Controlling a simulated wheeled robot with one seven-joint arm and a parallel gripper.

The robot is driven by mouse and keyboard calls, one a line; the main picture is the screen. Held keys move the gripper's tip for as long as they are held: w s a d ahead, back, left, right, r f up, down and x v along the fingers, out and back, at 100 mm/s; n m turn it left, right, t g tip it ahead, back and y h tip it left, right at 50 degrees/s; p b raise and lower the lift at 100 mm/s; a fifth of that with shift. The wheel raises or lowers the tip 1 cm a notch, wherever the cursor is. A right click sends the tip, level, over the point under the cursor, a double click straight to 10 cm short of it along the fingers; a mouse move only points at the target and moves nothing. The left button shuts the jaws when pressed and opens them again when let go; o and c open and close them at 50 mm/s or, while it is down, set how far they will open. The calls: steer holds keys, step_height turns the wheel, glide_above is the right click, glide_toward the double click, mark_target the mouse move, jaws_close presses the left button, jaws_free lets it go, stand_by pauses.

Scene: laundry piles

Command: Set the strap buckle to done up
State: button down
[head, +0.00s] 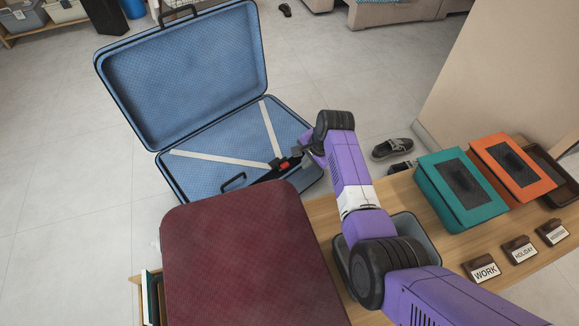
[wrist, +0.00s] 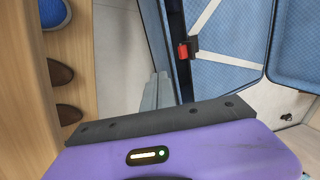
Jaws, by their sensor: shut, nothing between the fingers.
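The strap buckle (head: 284,164) is black with a red part and lies inside the open blue suitcase (head: 225,172), where two pale straps (head: 217,160) meet in a V. In the wrist view the buckle (wrist: 190,47) shows near the suitcase's dark rim. I cannot tell whether its halves are joined. My gripper (head: 302,156) is shut and empty, just right of the buckle in the head view. In the wrist view its grey fingertips (wrist: 155,92) are below and left of the buckle, apart from it. My wrist hides part of the suitcase's right side.
A maroon case (head: 235,250) stands in front of the suitcase. The wooden bench (head: 440,250) at right holds a teal box (head: 459,189), an orange box (head: 512,167), label blocks (head: 485,270) and a grey tray (head: 412,230). Dark shoes (head: 393,149) lie on the floor behind it.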

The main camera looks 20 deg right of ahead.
mark_target(284, 164)
steer(key=w+a+f+b, duration=0.2)
steer(key=w+f+b, duration=0.4)
steer(key=f+b, duration=0.4)
steer(key=shift+w+a+b, duration=0.3)
steer(key=shift+w, duration=0.1)
